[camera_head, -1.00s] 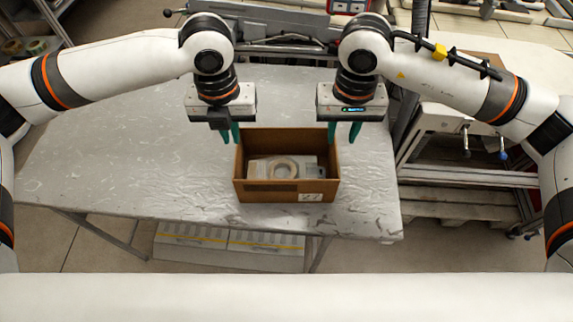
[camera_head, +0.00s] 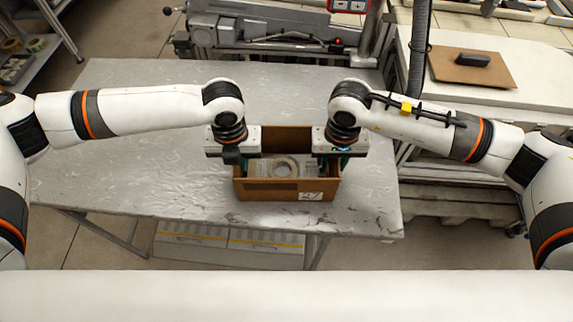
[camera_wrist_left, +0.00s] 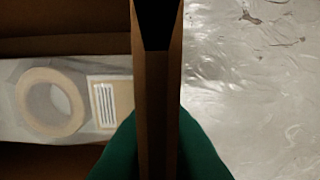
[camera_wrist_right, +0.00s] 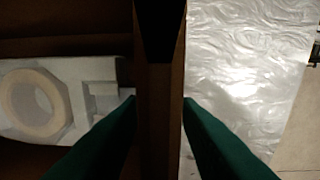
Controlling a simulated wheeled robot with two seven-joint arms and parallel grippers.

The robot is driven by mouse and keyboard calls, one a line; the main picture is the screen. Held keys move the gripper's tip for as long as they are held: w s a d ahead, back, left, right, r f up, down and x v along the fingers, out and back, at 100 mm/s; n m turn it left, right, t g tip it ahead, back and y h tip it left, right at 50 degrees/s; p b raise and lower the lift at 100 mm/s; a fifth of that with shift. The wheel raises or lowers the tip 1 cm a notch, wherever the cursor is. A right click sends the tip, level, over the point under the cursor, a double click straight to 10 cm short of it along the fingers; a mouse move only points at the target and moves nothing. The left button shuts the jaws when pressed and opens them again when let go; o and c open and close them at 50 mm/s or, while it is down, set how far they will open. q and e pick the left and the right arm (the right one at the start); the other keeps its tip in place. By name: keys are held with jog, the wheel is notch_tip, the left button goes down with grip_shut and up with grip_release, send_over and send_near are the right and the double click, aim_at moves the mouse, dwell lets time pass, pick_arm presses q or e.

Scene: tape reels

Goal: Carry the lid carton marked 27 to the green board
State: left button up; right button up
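The lid carton (camera_head: 270,190) is an open brown box on the grey table, with a label (camera_head: 311,196) reading 27 on its front. A tape reel on grey packing (camera_wrist_left: 90,98) lies inside. My left gripper (camera_wrist_left: 157,115) is at the carton's left wall, green fingers on either side and close against it. The carton rests on the table. In the head view the fingertips are mostly hidden. I see no green board.
The grey table (camera_head: 130,130) is bare around the carton, widest to its left. A machine with a metal rail (camera_head: 265,30) stands behind. A white bench (camera_head: 470,90) at the right holds a brown board (camera_head: 470,68) with a dark object. A shelf (camera_head: 40,50) stands far left.

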pick_arm(q)
jog(key=shift+c, duration=0.3)
pick_arm(e)
jog(key=shift+c, duration=0.3)
pick_arm(q)
grip_shut()
pick_arm(e)
grip_shut()
pick_arm(q)
jog(key=shift+r, duration=0.1)
pick_arm(e)
jog(key=shift+r, duration=0.15)
